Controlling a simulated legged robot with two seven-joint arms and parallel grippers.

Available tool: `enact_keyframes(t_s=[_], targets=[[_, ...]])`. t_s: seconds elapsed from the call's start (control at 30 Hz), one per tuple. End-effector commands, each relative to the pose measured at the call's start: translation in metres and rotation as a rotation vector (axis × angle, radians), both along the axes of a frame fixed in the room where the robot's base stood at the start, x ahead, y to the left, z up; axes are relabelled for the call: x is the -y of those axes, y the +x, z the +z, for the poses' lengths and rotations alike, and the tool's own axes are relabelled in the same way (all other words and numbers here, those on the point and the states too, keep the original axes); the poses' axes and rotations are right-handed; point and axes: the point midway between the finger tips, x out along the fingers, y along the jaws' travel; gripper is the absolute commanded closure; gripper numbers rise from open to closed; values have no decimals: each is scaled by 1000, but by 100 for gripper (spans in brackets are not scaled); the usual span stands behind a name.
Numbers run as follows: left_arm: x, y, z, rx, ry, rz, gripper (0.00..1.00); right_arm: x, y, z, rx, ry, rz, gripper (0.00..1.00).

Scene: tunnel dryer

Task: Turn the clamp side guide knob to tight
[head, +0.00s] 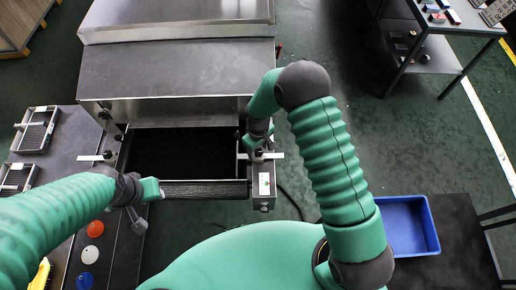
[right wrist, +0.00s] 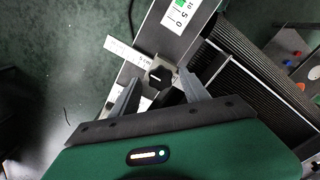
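The clamp side guide knob, a black knob (right wrist: 160,76), sits on a metal bracket beside the dark belt in the right wrist view. In the head view, the knob (head: 259,154) is small and partly covered at the belt's right side. My right gripper (right wrist: 157,84) is open, with one finger on each side of the knob; I cannot tell whether they touch it. It also shows from above in the head view (head: 257,143). My left gripper (head: 150,190) is near the belt's front left corner, and its opening is not clear.
The tunnel dryer's metal hood (head: 180,68) stands behind the dark belt (head: 180,153). A control panel with coloured buttons (head: 95,229) is at left. A blue bin (head: 408,225) rests on a dark table at right. Another bench (head: 430,50) stands back right.

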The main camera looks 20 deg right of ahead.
Motion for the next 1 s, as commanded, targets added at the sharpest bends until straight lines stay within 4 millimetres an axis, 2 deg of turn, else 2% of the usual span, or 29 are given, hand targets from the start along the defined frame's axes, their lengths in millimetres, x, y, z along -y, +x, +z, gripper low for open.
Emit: enact_keyframes(t_s=[0.2, 0.33, 0.47, 0.7, 0.8, 1.0], targets=[[0, 0, 0, 0, 0, 0, 64, 0, 0, 1, 0, 0, 1, 47], [0, 0, -3, 0, 0, 0, 64, 0, 1, 16, 3, 1, 1, 47], [0, 0, -8, 0, 0, 0, 64, 0, 2, 49, 5, 1, 0, 47], [0, 0, -16, 0, 0, 0, 64, 0, 2, 119, 5, 1, -1, 47], [0, 0, -18, 0, 0, 0, 64, 0, 2, 143, 3, 1, 0, 47], [0, 0, -20, 0, 0, 0, 64, 0, 2, 166, -1, 0, 0, 47]])
